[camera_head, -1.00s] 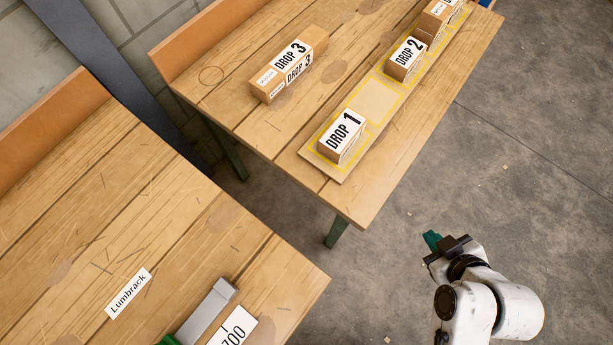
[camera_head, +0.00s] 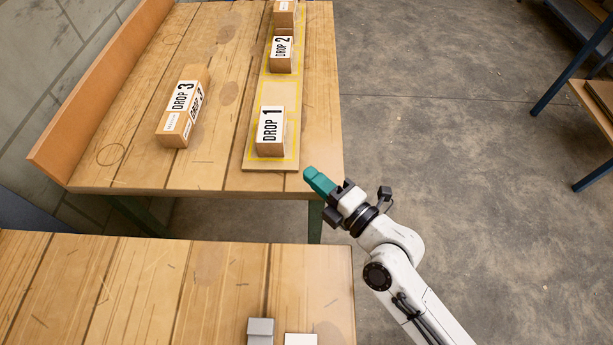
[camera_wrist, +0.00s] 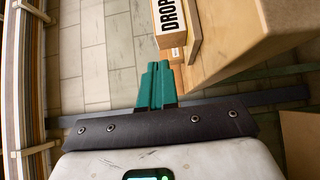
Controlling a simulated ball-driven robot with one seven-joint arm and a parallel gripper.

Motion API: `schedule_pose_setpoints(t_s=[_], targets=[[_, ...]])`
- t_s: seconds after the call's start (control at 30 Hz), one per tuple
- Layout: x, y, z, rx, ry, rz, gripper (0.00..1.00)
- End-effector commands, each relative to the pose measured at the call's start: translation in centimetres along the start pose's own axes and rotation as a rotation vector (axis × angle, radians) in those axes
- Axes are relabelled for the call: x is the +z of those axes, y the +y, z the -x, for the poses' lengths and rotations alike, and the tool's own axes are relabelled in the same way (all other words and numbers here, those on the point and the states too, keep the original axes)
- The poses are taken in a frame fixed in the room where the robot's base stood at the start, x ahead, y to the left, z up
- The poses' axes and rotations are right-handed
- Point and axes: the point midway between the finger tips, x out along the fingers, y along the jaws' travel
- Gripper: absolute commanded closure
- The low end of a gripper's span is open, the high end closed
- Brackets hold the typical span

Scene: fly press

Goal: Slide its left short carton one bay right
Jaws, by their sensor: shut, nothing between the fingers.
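A short carton marked DROP 1 (camera_head: 270,132) stands in the nearest yellow-outlined bay of a pale board (camera_head: 268,165) on the far bench. The bay (camera_head: 277,93) just beyond it is empty. A second short carton marked DROP 2 (camera_head: 281,55) stands past that bay, and another carton (camera_head: 285,13) stands behind it at the top edge. My gripper (camera_head: 309,176), with teal fingers, is shut and empty, off the bench's near right corner and apart from DROP 1. In the wrist view its fingers (camera_wrist: 157,84) lie together below the carton marked DROP (camera_wrist: 169,22).
A long carton marked DROP 3 (camera_head: 183,108) lies left of the board on the bench (camera_head: 222,130). A nearer bench (camera_head: 150,290) holds a grey block (camera_head: 261,330). Open concrete floor (camera_head: 430,120) lies to the right, with shelving (camera_head: 590,90) at the right edge.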

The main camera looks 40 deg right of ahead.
Motion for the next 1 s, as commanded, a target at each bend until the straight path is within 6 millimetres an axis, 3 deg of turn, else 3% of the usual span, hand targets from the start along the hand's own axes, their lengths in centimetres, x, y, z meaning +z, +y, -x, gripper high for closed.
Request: schedule_pose_setpoints(t_s=[0.3,0.5,1.0], targets=[[0.1,0.4,-5.4,0.001,-0.002,-0.002,1.0],[0.1,0.2,-7.5,-0.001,-0.001,-0.002,1.0],[0.1,-0.1,-8.2,-0.001,0.001,-0.001,1.0]])
